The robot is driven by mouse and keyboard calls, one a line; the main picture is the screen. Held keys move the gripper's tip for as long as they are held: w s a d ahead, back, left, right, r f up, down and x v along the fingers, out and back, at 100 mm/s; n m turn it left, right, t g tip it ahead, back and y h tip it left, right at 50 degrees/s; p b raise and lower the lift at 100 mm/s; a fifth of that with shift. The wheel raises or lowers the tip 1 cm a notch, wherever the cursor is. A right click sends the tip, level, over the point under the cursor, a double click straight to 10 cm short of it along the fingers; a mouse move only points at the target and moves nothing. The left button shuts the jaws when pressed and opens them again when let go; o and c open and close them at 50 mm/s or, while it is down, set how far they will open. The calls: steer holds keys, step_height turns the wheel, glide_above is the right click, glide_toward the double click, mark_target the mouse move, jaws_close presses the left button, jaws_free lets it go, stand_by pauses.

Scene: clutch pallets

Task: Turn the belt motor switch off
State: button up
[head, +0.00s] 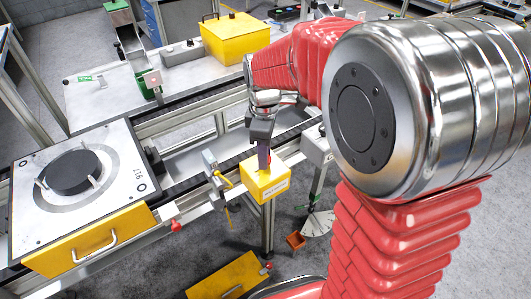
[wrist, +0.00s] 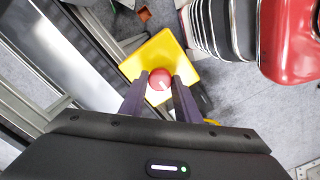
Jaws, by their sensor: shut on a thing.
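The switch is a yellow box (head: 264,181) with a pale label on its front, fixed beside the conveyor in the head view. In the wrist view the yellow box (wrist: 177,50) has a round red knob (wrist: 159,77) with a short white mark. My gripper (wrist: 160,82) has its two dark fingers on either side of the knob, shut on it. In the head view my gripper (head: 263,160) points down onto the top of the box, and the knob is hidden there.
A pallet (head: 77,175) with a dark disc stands on the conveyor at left. A yellow case (head: 235,38) and grey boxes are on the bench behind. A small orange bin (head: 296,240) lies on the floor below right. A metal rail runs close beside the switch.

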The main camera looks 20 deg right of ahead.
steer(key=shift+w+d, duration=0.1)
steer(key=o, duration=1)
steer(key=shift+o, duration=0.2)
step_height(320, 180, up, 14)
steer(key=shift+f, duration=0.15)
